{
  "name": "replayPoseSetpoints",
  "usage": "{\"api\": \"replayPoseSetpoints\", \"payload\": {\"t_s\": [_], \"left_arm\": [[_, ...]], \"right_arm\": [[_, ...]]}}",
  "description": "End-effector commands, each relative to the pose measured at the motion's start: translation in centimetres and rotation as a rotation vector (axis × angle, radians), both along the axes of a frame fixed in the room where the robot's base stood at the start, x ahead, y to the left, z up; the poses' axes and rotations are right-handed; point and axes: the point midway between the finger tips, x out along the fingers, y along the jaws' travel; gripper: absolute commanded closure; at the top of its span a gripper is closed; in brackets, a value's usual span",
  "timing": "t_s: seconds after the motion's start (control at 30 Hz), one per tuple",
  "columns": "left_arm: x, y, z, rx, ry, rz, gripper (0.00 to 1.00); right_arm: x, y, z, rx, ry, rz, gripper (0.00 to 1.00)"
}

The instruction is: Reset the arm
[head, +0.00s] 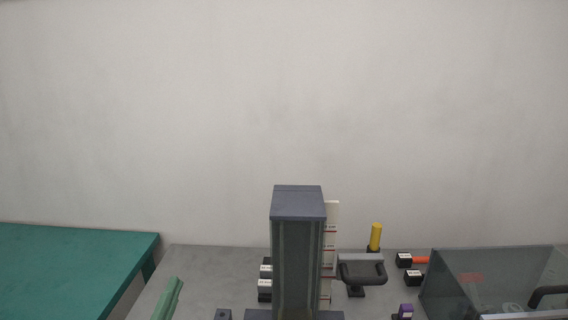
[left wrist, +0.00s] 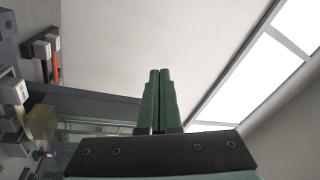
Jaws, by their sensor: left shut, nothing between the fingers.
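My left gripper (head: 174,284) shows at the bottom left of the head view, with only its green fingers in sight, over the left part of the grey table (head: 215,262). In the left wrist view the fingers of this gripper (left wrist: 160,74) lie side by side, shut and empty, pointing up in the picture toward the bare wall and ceiling. The rest of the left arm is out of the head view. My right gripper is in neither view.
A tall dark column (head: 297,255) with a marked scale (head: 331,240) stands mid-table. Right of it are a black-handled device (head: 361,271), a yellow-handled tool (head: 376,237), small labelled blocks (head: 413,278) and a clear box (head: 455,285). A green table (head: 70,270) is at left.

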Motion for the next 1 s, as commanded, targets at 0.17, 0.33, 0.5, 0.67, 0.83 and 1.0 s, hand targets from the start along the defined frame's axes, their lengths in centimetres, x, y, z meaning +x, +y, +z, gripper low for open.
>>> {"api": "replayPoseSetpoints", "payload": {"t_s": [0.17, 0.33, 0.5, 0.67, 0.83, 1.0], "left_arm": [[-3.9, 5.1, -6.8, -0.358, 0.316, 0.251, 1.00], [-10.1, 6.1, -14.3, -0.609, 0.679, 0.424, 1.00], [-15.8, 4.8, -18.5, -0.736, 0.959, 0.504, 1.00], [-20.4, 3.1, -20.6, -0.805, 1.169, 0.540, 1.00], [-25.0, 1.2, -21.7, -0.849, 1.370, 0.555, 1.00], [-25.2, 0.2, -23.2, -0.869, 1.392, 0.522, 1.00]], "right_arm": [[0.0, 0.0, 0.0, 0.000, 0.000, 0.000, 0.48], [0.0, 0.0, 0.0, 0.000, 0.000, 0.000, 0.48], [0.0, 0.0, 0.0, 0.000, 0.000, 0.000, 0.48], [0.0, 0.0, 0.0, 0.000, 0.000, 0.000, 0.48], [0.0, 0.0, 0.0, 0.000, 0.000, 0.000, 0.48], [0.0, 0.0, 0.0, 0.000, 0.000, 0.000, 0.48]]}}
